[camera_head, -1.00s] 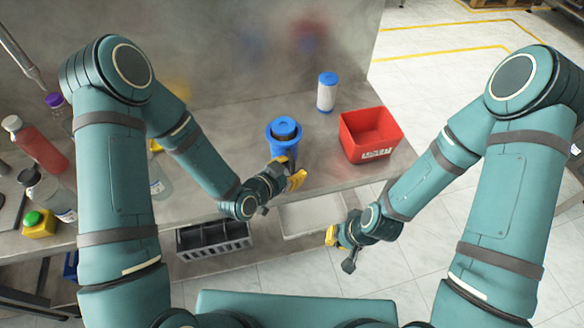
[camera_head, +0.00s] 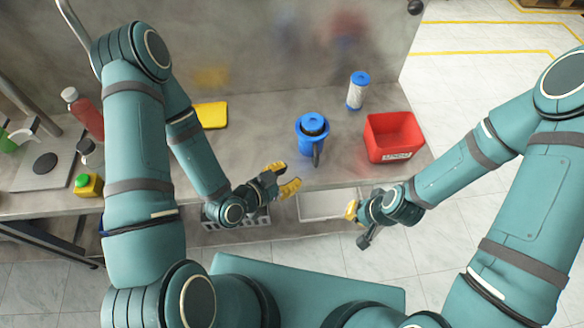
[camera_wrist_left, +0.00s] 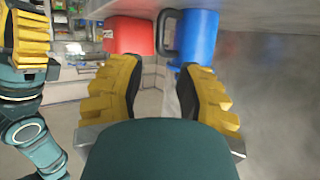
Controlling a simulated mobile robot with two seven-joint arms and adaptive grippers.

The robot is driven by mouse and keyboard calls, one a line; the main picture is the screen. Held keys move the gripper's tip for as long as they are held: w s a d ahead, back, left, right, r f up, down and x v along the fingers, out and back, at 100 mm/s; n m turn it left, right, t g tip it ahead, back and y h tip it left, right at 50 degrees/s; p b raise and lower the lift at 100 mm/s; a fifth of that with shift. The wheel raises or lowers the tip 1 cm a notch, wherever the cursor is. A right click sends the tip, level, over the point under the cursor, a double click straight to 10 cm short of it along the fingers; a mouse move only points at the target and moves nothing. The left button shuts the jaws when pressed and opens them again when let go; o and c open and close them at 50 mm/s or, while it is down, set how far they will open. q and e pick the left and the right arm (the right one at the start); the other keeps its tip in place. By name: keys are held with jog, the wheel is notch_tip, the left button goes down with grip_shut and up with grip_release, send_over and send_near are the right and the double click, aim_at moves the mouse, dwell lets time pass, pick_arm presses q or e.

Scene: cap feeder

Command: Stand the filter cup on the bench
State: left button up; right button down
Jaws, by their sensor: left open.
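The blue cup with a dark handle, which I take as the filter cup (camera_head: 303,140), stands upright on the bench (camera_head: 255,140). Its handle points toward me. In the left wrist view the cup (camera_wrist_left: 200,40) and its handle lie beyond the fingertips. My left gripper (camera_head: 284,180) is open and empty, in front and to the left of the cup, apart from it. Its two yellow fingers (camera_wrist_left: 158,80) are spread in the wrist view. My right gripper (camera_head: 354,214) hangs near the bench's front edge, away from the cup; its finger gap is unclear.
A red bin (camera_head: 388,150) stands right of the cup. A white cylinder with a blue top (camera_head: 358,92) is behind them. A yellow flat object (camera_head: 211,115) lies further left. Bottles, including a red one (camera_head: 85,115), stand at far left. The bench between yellow object and cup is clear.

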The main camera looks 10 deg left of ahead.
pick_arm(q)
jog(key=s+a+f+n+g+y, duration=0.1)
jog(key=s+f+n+g+y, duration=0.3)
jog(key=n+g, duration=0.4)
jog(key=shift+s+f+n+g, duration=0.35)
jog(key=shift+f+n, duration=0.3)
jog(key=shift+n, duration=0.45)
